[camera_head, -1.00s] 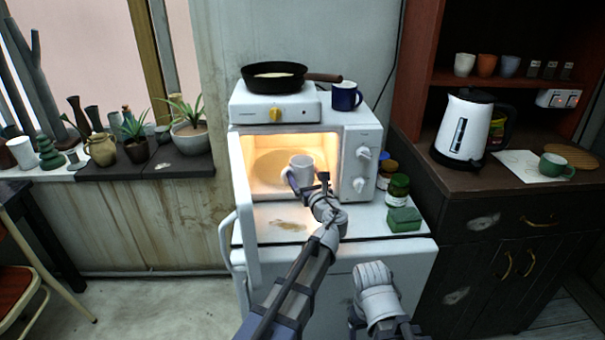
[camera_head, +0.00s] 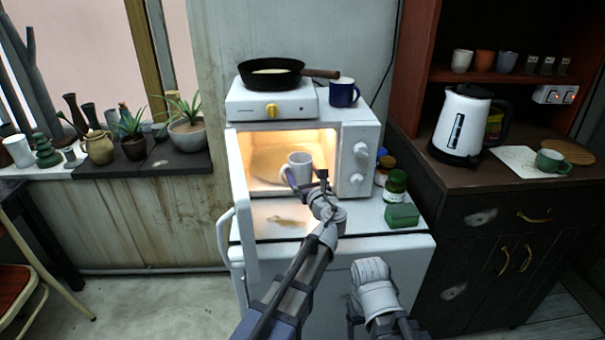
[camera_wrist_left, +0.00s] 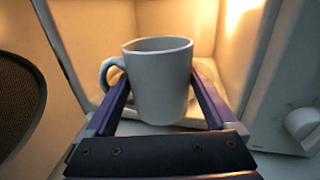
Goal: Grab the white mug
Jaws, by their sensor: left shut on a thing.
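The white mug (camera_head: 299,167) is upright at the mouth of the open, lit microwave (camera_head: 358,150). My left gripper (camera_head: 304,178) is shut on the mug. In the left wrist view the mug (camera_wrist_left: 160,82) stands between the two fingers of the left gripper (camera_wrist_left: 161,100), with its handle on the left side. My right arm shows at the lower right of the head view, pale and away from the mug; I cannot make out its fingertips.
The microwave door (camera_head: 240,200) hangs open at the left. A green box (camera_head: 401,215) and jars (camera_head: 394,186) stand to the right. A hot plate (camera_head: 271,100) with a frying pan (camera_head: 271,72) and a blue mug (camera_head: 344,92) are on top.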

